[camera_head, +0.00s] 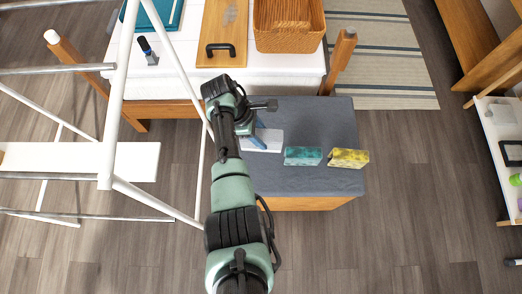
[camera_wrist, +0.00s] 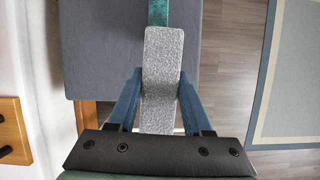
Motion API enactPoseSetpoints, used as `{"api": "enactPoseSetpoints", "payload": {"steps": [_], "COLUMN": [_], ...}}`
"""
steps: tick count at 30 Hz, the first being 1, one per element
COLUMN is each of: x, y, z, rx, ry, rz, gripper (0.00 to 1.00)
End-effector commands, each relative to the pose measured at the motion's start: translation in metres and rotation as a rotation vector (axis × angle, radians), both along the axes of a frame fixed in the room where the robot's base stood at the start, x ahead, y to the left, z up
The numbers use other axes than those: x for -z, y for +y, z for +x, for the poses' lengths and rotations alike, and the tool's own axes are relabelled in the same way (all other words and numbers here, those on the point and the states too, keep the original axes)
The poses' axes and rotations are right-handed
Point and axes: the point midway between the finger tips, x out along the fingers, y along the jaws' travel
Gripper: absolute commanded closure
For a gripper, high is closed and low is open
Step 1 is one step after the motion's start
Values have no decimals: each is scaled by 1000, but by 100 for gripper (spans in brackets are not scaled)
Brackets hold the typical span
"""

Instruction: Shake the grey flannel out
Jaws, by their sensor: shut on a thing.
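The grey flannel (camera_wrist: 163,68) is a pale grey, rough-textured strip in the wrist view. It stands between the two blue fingers of my gripper (camera_wrist: 161,90), which is shut on it. In the head view the flannel (camera_head: 267,139) shows as a pale patch at my gripper (camera_head: 258,133), over the left part of a dark grey-topped bench (camera_head: 310,182). My arm hides part of it. I cannot tell whether the flannel touches the bench top.
A white-topped bed with a wicker basket (camera_head: 290,28) and wooden board (camera_head: 222,35) lies beyond. A white rail frame (camera_head: 117,85) stands left.

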Motion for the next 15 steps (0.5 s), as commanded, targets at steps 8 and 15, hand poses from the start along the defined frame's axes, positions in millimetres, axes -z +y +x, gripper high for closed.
{"api": "enactPoseSetpoints", "payload": {"steps": [8,15], "x": [41,6], "y": [0,-1], "z": [1,1], "rx": [1,1], "ry": [-2,-2], "rz": [0,-1], "gripper": [100,100]}}
